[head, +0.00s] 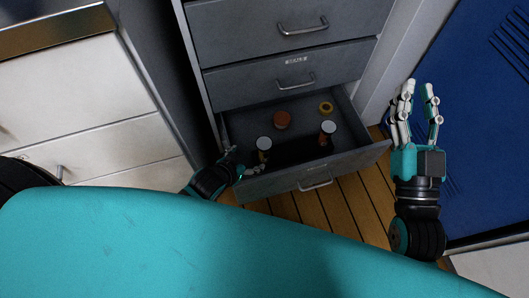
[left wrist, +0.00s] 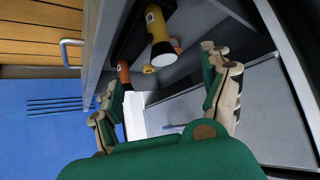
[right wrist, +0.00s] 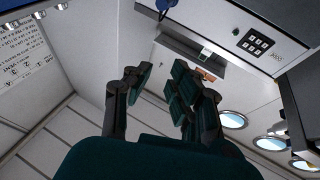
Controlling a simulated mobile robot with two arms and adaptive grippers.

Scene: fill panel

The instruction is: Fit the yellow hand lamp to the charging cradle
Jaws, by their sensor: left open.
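A lamp with a pale round top (head: 264,143) and yellowish body stands at the left in the open drawer. My left gripper (head: 243,162) is at the drawer's left front, close beside the pale-topped lamp. It also shows in the left wrist view (left wrist: 165,95), fingers spread, with a white block-like shape (left wrist: 133,115) visible between them; I cannot tell whether they touch it. My right gripper (head: 418,88) is raised right of the drawer, open and empty. I cannot identify the charging cradle.
The drawer (head: 370,153) also holds a second pale-topped lamp (head: 328,127), a reddish round object (head: 282,119) and a yellow ring (head: 325,107). White cabinets (head: 80,90) stand left, a blue locker (head: 485,110) right. The right wrist view shows a keypad (right wrist: 258,42) and a recessed panel (right wrist: 190,45).

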